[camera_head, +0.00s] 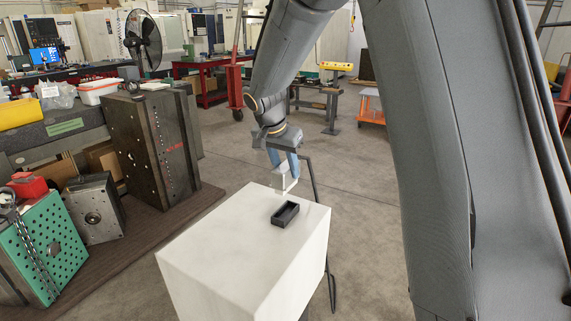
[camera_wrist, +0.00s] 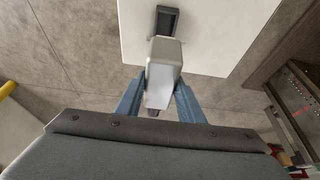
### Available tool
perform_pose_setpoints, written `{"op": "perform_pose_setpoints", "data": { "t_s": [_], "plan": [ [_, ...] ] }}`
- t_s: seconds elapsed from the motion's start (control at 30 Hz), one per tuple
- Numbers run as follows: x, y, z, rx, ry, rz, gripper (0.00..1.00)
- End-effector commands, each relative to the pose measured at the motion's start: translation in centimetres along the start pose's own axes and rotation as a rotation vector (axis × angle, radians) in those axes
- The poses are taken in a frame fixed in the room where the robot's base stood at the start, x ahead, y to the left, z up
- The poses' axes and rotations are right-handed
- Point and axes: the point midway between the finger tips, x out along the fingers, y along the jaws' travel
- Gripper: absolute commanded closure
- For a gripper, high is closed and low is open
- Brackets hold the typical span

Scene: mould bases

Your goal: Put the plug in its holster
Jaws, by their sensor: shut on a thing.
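The plug (camera_head: 283,185) is a white block, held between the blue-grey fingers of my gripper (camera_head: 286,168). In the wrist view the plug (camera_wrist: 162,75) sits between the two fingers of my gripper (camera_wrist: 160,92), which are shut on it. The holster (camera_head: 284,214) is a small black open-topped box on top of the white block-shaped stand (camera_head: 232,235). The plug is above the stand, just behind the holster in the head view. In the wrist view the holster (camera_wrist: 167,20) shows beyond the plug, which partly hides its near end.
A dark cable or tube (camera_head: 312,185) hangs behind the stand. Steel mould bases (camera_head: 155,140) and a green perforated plate (camera_head: 45,245) stand on a mat at the left. The rest of the stand's top is bare. Concrete floor lies open around it.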

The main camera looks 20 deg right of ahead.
Motion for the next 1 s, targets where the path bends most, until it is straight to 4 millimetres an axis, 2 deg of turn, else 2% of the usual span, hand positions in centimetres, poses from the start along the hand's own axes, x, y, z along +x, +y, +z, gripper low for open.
{"op": "perform_pose_setpoints", "data": {
  "t_s": [0.6, 0.8, 1.0],
  "plan": [
    [5.3, -0.1, 2.1, -0.001, 0.001, 0.000, 1.00],
    [6.1, -0.1, 2.5, -0.001, 0.002, -0.001, 1.00],
    [6.2, 0.0, 2.5, -0.001, 0.002, -0.001, 1.00]
  ]
}}
